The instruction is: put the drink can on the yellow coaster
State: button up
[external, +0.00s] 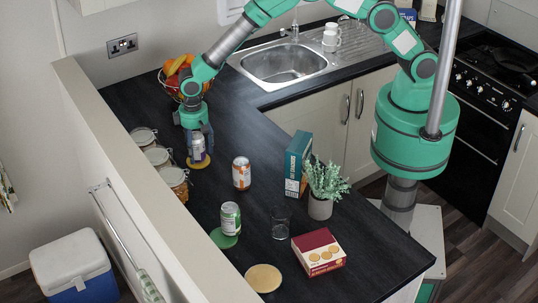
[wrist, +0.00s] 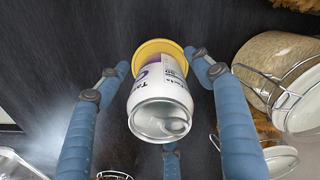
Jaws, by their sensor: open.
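A white and purple drink can (external: 198,147) stands upright on the yellow coaster (external: 199,164) near the jars. In the wrist view the can (wrist: 160,105) shows its top toward the camera, with the rim of the yellow coaster (wrist: 158,45) showing past its far end. My gripper (external: 198,150) is over the can, its fingers down around it. In the wrist view my gripper (wrist: 158,70) is open, with a gap between the can and the finger on each side. The contact between can and coaster is partly hidden.
Glass jars (external: 158,157) stand close on the left, beside the low wall. A fruit basket (external: 178,75) is behind. An orange and white can (external: 241,173), a green can (external: 230,217) on a green coaster, a box (external: 298,163) and a plant (external: 322,185) stand toward the right and front.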

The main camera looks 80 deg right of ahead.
aim_at(196, 135)
notch_tip(196, 135, up, 12)
jog(key=shift+r, duration=0.15)
dwell(0.6)
dwell(0.5)
jog(key=shift+r, duration=0.1)
jog(key=shift+d+r, duration=0.15)
jog(key=shift+r, duration=0.1)
jog(key=s+d+r+t, duration=0.1)
jog(key=s+d+r, duration=0.85)
jog(key=r, duration=0.35)
jog(key=s+d+r+t, duration=0.2)
jog(key=s+d+r, duration=0.7)
jog(key=r, duration=0.5)
jog(key=s+d+t, duration=0.1)
jog(key=s+d, duration=0.3)
jog(key=s, duration=0.5)
jog(key=s+d+r, duration=0.1)
jog(key=s+d, duration=0.3)
jog(key=s, duration=0.6)
jog(key=s+d+r+n+t, duration=0.1)
jog(key=s+d, duration=0.4)
jog(key=s, duration=0.4)
jog(key=shift+s+r+t, duration=0.2)
jog(key=shift+s+t, duration=0.1)
jog(key=shift+s, duration=0.05)
